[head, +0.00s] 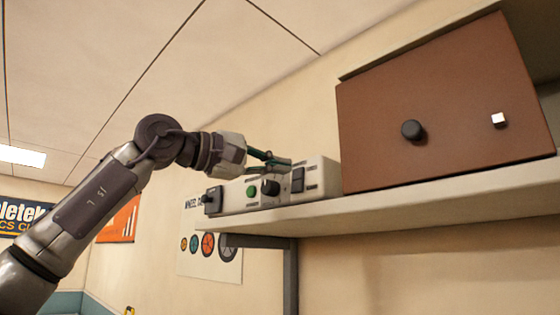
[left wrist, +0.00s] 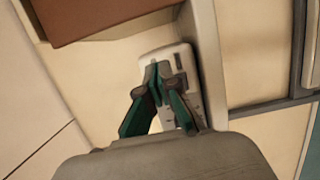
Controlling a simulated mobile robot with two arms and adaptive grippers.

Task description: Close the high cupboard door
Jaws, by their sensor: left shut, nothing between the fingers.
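My right gripper is not in view.
A pale shelf (head: 400,200) runs under the door, on a dark bracket (head: 290,270). Control boxes with a green button (head: 252,191) and black knobs sit on its left end. A poster (head: 208,245) hangs below. The space left of the shelf is free apart from my arm.

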